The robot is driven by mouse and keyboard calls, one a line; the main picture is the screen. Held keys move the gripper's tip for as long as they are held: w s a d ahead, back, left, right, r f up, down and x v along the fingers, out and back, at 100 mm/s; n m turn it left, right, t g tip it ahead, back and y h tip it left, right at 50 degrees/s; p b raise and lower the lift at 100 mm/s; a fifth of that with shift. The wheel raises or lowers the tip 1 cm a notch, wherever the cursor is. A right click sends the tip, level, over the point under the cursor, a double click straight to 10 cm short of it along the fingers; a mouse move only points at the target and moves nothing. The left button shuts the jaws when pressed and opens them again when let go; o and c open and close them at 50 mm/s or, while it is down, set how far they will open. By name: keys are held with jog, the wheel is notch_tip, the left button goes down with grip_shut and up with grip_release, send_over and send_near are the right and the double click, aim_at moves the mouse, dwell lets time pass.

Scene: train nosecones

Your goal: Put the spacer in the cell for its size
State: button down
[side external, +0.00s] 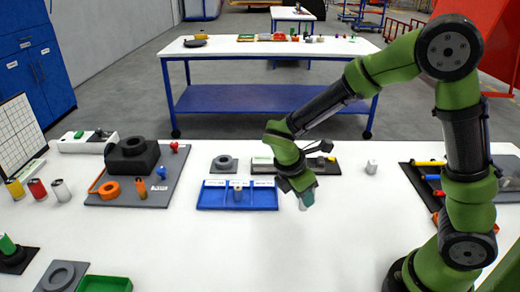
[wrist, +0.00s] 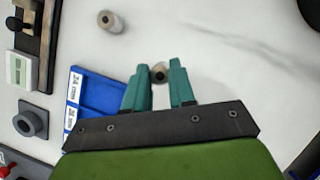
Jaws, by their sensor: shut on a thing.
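My gripper (side external: 305,198) is to the right of the blue tray (side external: 210,203), low over the white table. In the wrist view its teal fingers (wrist: 160,84) are shut on a small round spacer (wrist: 159,69) with a dark hole. I cannot make out the held spacer in the side view. The tray has several cells with white labels. Fingers and palm hide part of the tray (wrist: 97,92) in the wrist view, though labels reading "24 mm" show. Another spacer-like piece (side external: 371,167) stands on the table, also in the wrist view (wrist: 110,22).
A grey board (side external: 120,195) with a black block is at left. A dark tray of coloured parts (side external: 425,180) is at right. The front middle of the table is clear.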

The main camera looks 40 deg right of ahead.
jog(key=w, duration=0.4)
jog(key=w+f, duration=0.1)
jog(key=w, duration=0.8)
jog(key=shift+w+a+f, duration=0.2)
jog(key=shift+w+a, duration=0.05)
jog(key=shift+f, duration=1.7)
jog(key=shift+f, duration=0.1)
jog(key=c, duration=0.9)
grip_release()
jog(key=shift+c, duration=0.2)
